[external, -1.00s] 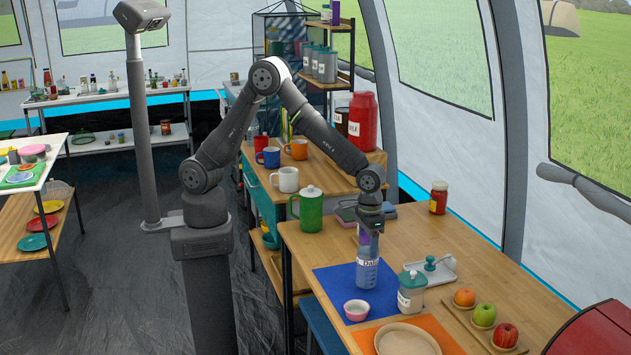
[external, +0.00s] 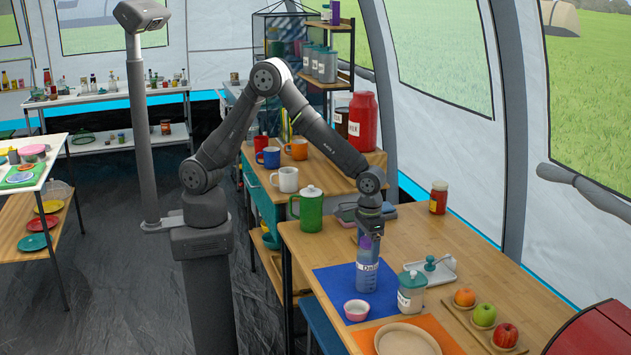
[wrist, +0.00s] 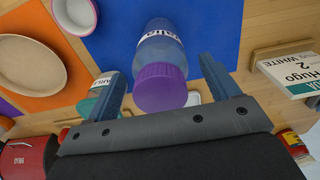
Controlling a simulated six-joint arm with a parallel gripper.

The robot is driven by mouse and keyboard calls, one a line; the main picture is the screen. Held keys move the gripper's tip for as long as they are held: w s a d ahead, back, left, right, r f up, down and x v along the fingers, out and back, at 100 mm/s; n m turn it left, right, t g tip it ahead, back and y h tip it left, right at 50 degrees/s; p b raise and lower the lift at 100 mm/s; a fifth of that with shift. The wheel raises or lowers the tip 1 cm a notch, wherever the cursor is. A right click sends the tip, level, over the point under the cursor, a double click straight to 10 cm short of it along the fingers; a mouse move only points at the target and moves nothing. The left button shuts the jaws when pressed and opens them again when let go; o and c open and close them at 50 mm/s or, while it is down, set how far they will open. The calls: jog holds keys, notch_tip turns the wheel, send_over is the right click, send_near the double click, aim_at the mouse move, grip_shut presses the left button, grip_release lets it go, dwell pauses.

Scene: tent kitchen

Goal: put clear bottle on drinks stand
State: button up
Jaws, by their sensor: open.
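The clear bottle (external: 367,278), with a purple cap and a white label, stands on the blue mat (external: 334,283) on the wooden table. My gripper (external: 369,232) is above it, pointing down at the cap. In the wrist view my gripper (wrist: 162,86) is open, with one finger on each side of the purple cap (wrist: 160,88) and visible gaps between. The bottle's body (wrist: 160,47) extends away beyond the cap. A wooden shelf stand (external: 343,86) holding grey bottles is at the back; I cannot tell whether it is the drinks stand.
A labelled jar (external: 411,293) and a pink bowl (external: 356,310) stand close to the bottle. A green pitcher (external: 311,210), a white dish (external: 430,270) and a fruit board (external: 460,317) are around it.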

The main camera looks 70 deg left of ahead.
jog(key=shift+o, duration=0.2)
notch_tip(320, 180, up, 12)
jog(key=shift+f, duration=0.25)
